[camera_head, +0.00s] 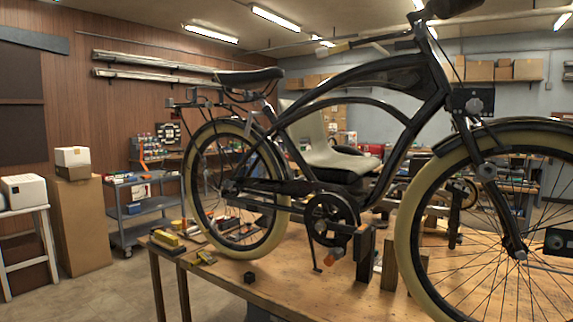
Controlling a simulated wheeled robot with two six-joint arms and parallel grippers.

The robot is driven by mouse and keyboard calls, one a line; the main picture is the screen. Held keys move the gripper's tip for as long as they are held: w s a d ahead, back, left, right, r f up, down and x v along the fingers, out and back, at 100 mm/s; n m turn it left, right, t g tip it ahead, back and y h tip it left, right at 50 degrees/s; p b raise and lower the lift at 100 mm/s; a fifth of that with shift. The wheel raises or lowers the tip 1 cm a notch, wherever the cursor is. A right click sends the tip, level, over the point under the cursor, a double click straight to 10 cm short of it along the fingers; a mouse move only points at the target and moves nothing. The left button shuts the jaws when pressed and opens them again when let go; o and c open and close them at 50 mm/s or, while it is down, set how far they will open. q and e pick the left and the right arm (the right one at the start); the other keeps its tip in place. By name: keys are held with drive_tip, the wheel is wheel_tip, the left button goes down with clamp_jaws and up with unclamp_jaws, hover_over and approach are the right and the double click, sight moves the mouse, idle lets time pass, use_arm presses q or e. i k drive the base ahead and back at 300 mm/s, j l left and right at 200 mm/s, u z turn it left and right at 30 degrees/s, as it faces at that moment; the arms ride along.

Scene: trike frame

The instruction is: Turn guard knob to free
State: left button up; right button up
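A black trike-like frame (405,125) with cream tyres stands over a wooden workbench (270,285). A dark guard (275,187) runs along the chain toward the round chainring. A small grey round part (320,227) shows at the chainring. Other grey knob-like parts sit on a dark block (473,104) below the handlebar, on the front fork (487,172), and on a dark block (558,241) at the right edge. I cannot tell which is the guard knob, or its setting. Neither of my grippers shows.
Dark upright supports (365,255) stand near the crank. A grey cart (140,210) and cardboard boxes (73,163) are beyond; floor at left is clear.

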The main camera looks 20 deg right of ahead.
sight(227, 184)
drive_tip(key=i+j+z, duration=0.2)
drive_tip(key=i, duration=0.2)
drive_tip(key=i+j+z, duration=0.1)
drive_tip(key=i+z, duration=0.15)
drive_tip(key=i, duration=0.2)
drive_tip(key=i+j+z, duration=0.2)
drive_tip(key=i+j, duration=0.1)
drive_tip(key=i, duration=0.1)
